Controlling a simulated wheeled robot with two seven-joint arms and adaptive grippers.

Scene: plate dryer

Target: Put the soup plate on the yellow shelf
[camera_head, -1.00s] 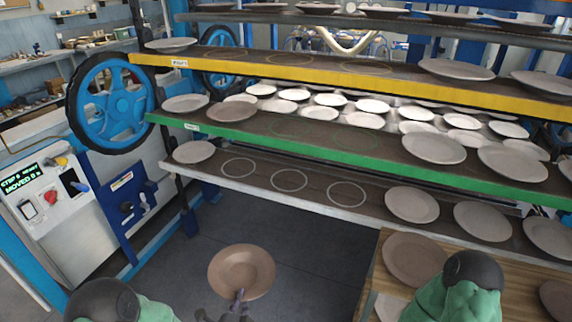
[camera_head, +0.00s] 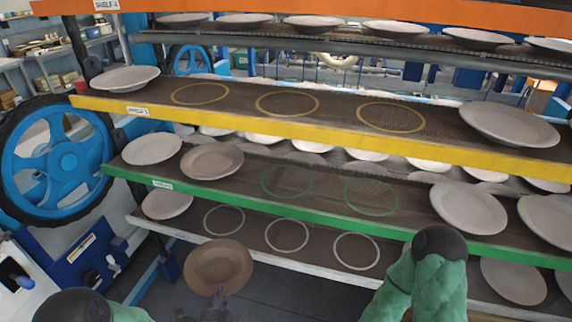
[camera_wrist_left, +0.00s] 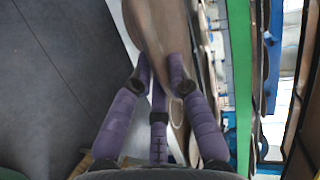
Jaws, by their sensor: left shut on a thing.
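The soup plate (camera_head: 218,265) is brown and round, held in the head view at the lower middle, in front of the lowest white-edged shelf. My left gripper (camera_head: 217,296) is shut on its near rim. In the left wrist view the purple fingers (camera_wrist_left: 163,72) close on the plate (camera_wrist_left: 160,25), which is seen nearly edge-on. The yellow shelf (camera_head: 300,134) is above and beyond the plate. It bears three empty yellow rings, a pale plate (camera_head: 125,78) at its left end and another (camera_head: 509,123) at its right. My right gripper is not in view.
The green shelf (camera_head: 300,222) lies below the yellow one, with a brown plate (camera_head: 212,160), pale plates and two empty rings. The white-edged shelf (camera_head: 262,263) is lowest. An orange shelf (camera_head: 300,10) is above. A blue wheel (camera_head: 52,163) stands at left.

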